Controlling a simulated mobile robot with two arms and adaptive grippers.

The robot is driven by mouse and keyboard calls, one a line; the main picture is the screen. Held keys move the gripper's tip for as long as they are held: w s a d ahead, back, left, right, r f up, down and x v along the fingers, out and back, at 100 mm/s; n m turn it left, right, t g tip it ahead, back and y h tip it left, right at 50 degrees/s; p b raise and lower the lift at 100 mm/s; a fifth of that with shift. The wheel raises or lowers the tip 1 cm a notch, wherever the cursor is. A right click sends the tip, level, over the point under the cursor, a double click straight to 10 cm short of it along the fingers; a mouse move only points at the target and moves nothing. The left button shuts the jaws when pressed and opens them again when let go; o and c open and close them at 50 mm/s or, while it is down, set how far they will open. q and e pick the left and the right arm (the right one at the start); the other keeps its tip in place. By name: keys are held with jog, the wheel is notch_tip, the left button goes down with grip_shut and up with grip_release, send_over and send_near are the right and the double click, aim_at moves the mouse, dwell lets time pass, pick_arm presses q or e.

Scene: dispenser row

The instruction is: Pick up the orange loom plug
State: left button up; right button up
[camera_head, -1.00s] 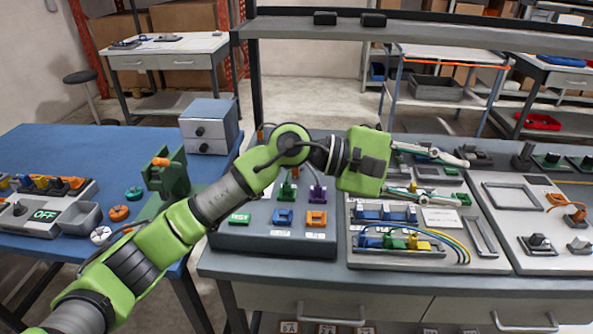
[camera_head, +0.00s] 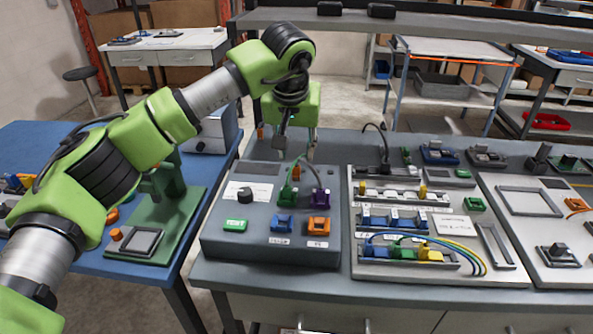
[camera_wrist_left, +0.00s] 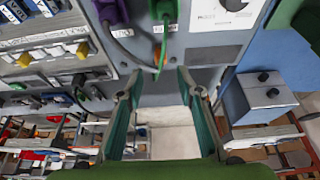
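The orange loom plug (camera_head: 297,173) stands at the back of the grey test box (camera_head: 228,247), behind the green plug (camera_head: 287,196) and left of the purple plug (camera_head: 321,197). It is small and partly hidden in the head view. In the left wrist view the orange plug (camera_wrist_left: 157,52) shows just beyond the fingertips, beside the green plug (camera_wrist_left: 163,14). My left gripper (camera_head: 297,150) points down above the back of the box, its fingers apart and nothing between them. It also shows open in the left wrist view (camera_wrist_left: 158,82). My right gripper is not in view.
Blue (camera_head: 282,223) and orange (camera_head: 318,227) sockets sit on the box front. Right of it is a panel (camera_head: 360,272) with connectors and looped cables. A green stand (camera_head: 140,235) is on the blue table at left. A shelf (camera_head: 430,27) crosses above the bench.

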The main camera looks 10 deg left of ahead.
aim_at(296, 166)
pick_arm(q)
jog(key=x, duration=0.2)
jog(key=shift+w+d+f, duration=0.1)
jog(key=shift+w+f, duration=0.05)
jog(key=shift+f, duration=0.1)
jog(key=p+x, duration=0.1)
jog(key=x, duration=0.3)
jog(key=shift+f+p, duration=0.2)
jog(key=shift+p, duration=0.15)
jog(key=shift+w+f, duration=0.15)
jog(key=shift+f, duration=0.25)
jog(key=c, duration=0.9)
